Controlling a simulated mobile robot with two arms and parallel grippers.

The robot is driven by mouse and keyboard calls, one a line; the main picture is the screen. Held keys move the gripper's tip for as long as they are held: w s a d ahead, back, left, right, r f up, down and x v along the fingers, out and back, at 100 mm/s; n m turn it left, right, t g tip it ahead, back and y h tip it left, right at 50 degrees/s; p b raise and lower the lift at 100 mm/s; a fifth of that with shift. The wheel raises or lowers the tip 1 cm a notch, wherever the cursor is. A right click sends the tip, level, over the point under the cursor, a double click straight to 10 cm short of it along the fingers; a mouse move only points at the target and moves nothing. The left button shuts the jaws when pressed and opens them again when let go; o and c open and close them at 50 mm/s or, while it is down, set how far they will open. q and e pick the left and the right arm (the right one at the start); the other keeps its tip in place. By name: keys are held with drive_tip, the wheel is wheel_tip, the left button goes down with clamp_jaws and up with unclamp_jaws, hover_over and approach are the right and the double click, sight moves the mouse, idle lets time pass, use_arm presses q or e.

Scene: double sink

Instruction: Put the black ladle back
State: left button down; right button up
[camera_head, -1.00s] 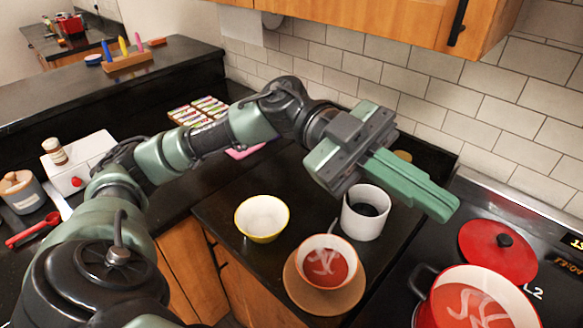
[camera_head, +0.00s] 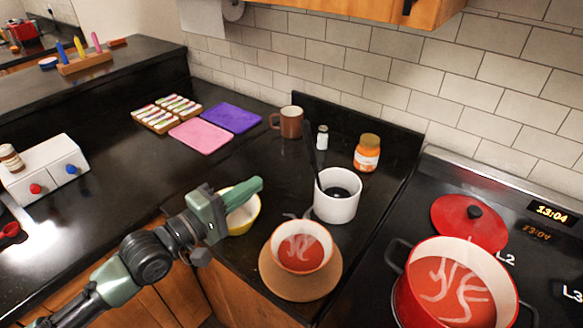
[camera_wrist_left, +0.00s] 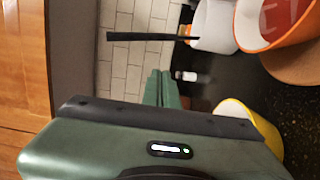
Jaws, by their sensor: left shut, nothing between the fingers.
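The black ladle (camera_head: 312,160) stands in a white crock (camera_head: 337,205), its handle leaning up and to the left; its lower end is hidden inside. In the left wrist view the ladle's handle (camera_wrist_left: 148,36) sticks out sideways from the white crock (camera_wrist_left: 212,27). My right gripper is not in view.
A brown mug (camera_head: 288,122), a shaker (camera_head: 322,137) and an orange jar (camera_head: 367,153) stand behind the crock.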

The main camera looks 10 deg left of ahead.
sight(312, 163)
use_arm(q)
drive_tip(key=w+d+p, duration=0.3)
drive_tip(key=w+d, duration=0.5)
drive_tip(key=shift+w+p, duration=0.2)
drive_tip(key=shift+p, duration=0.15)
drive_tip(key=shift+d+r, duration=0.1)
drive_tip(key=shift+d, duration=0.05)
drive_tip(key=shift+w+d+r+p, duration=0.1)
drive_tip(key=shift+w+d+p, duration=0.1)
drive_tip(key=shift+d+p, duration=0.45)
drive_tip(key=shift+d, duration=0.1)
